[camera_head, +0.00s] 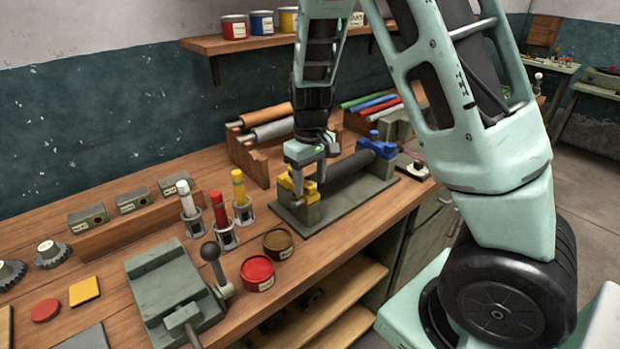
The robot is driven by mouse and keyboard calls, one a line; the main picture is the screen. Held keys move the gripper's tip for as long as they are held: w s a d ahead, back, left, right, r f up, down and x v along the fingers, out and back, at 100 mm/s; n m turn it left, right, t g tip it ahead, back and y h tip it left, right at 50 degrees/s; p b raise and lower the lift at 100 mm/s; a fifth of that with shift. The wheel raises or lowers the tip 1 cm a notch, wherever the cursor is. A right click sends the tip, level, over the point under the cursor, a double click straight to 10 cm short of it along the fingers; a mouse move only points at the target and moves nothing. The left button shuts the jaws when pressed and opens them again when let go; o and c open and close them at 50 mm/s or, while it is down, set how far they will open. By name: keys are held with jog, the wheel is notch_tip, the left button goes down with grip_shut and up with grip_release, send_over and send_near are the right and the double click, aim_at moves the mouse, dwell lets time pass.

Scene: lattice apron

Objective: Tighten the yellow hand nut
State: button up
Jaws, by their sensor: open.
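The yellow hand nut (309,193) is at the left end of a roller fixture on the workbench, by the yellow clamp part there. My gripper (307,176) points down directly over this end, with its fingers close to the yellow parts. It partly hides them, and I cannot tell whether the fingers touch the nut. The gripper is open. A dark roller (347,177) lies across the fixture. A blue clamp (376,146) with a blue nut on top is at its right end. The fixture stands on a grey-green base plate (310,228).
Left of the fixture are white, red (220,212) and yellow-handled tools in holders. A red paint can (258,274) and a brown can (278,244) stand near the front edge. A green vise (168,290) is further left. Racks of rolls (268,130) stand behind.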

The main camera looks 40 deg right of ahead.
aim_at(310, 184)
jog(key=shift+f, duration=0.15)
jog(key=c, duration=1)
jog(key=shift+m+p, duration=0.5)
jog(key=shift+m, duration=1.1)
jog(key=o, duration=1)
notch_tip(310, 184, up, 18)
jog(key=b, duration=0.1)
jog(key=shift+f, duration=0.25)
